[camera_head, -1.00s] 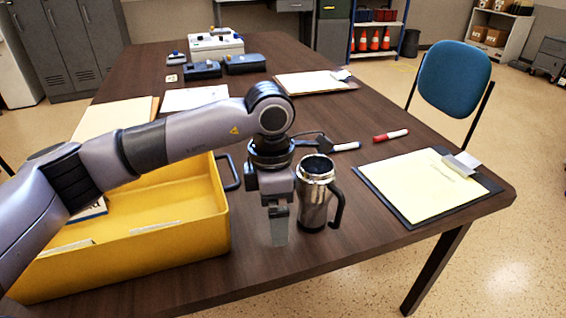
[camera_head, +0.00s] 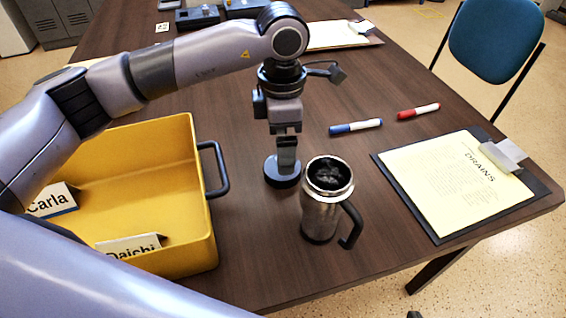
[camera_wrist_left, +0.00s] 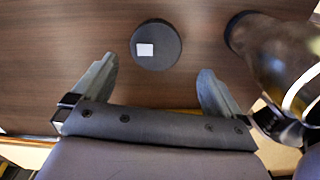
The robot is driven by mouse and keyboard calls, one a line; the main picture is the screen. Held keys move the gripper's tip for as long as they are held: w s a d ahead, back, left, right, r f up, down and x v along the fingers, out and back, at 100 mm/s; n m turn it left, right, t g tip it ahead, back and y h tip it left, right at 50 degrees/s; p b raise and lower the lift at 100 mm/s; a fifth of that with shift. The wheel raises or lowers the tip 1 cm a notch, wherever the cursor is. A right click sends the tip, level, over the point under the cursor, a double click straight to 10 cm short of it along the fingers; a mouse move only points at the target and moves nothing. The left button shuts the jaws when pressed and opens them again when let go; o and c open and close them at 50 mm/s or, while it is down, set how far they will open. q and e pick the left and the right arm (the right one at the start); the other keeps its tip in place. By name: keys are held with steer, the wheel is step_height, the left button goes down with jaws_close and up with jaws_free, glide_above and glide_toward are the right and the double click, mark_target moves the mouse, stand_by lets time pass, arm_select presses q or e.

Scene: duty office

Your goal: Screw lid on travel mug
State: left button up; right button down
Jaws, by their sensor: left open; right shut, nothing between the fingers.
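The round black lid (camera_head: 279,178) lies flat left of and behind the mug. The left wrist view shows the lid (camera_wrist_left: 157,55) with a white square on top. My left gripper (camera_head: 287,158) points down over the lid, open, its fingers apart and not closed on it. Only a dark tip of my right gripper (camera_head: 413,315) shows at the bottom edge.
A yellow tray (camera_head: 205,205) with name cards stands left of the lid. A clipboard (camera_head: 450,190) lies right of the mug; blue (camera_head: 355,127) and red (camera_head: 418,111) markers lie behind. The table between mug and markers is bare. A blue chair (camera_head: 495,40) stands beyond.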

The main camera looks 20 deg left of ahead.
arm_select(q)
steer(key=shift+f, duration=1)
steer(key=f, duration=0.5)
steer(key=shift+w+a+f, duration=0.1)
steer(key=shift+w+f, duration=0.05)
steer(key=shift+w, duration=0.15)
steer(key=c, duration=1)
